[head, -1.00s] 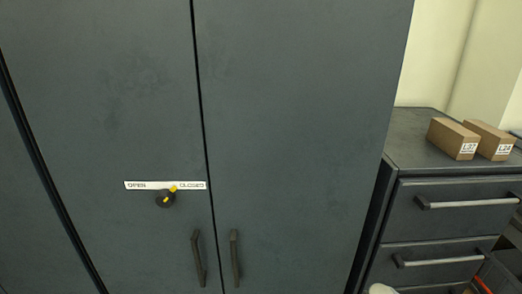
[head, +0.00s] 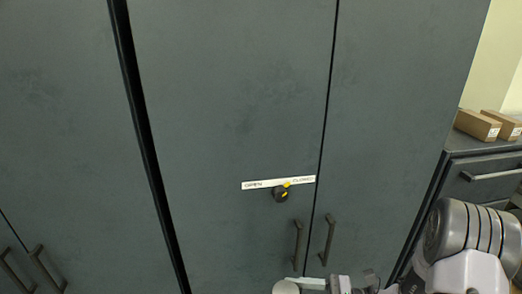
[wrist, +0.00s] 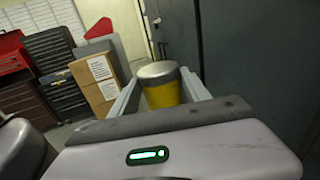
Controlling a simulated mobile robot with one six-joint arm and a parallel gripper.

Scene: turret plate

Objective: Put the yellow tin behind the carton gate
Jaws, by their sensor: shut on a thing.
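The yellow tin (wrist: 162,93) has a silver-grey lid and a yellow side. It stands between the two fingers of my gripper (wrist: 160,82) in the wrist view, and the gripper is shut on it. Its lower part is hidden behind the gripper body. I cannot tell whether these form the carton gate. The tin cannot be made out in the head view.
A tall dark cabinet (head: 240,90) fills most of the head view, with a black and yellow knob (head: 281,194) under an OPEN/CLOSED label (head: 262,184). In the wrist view, stacked boxes (wrist: 98,82) and dark drawer chests (wrist: 55,55) stand left.

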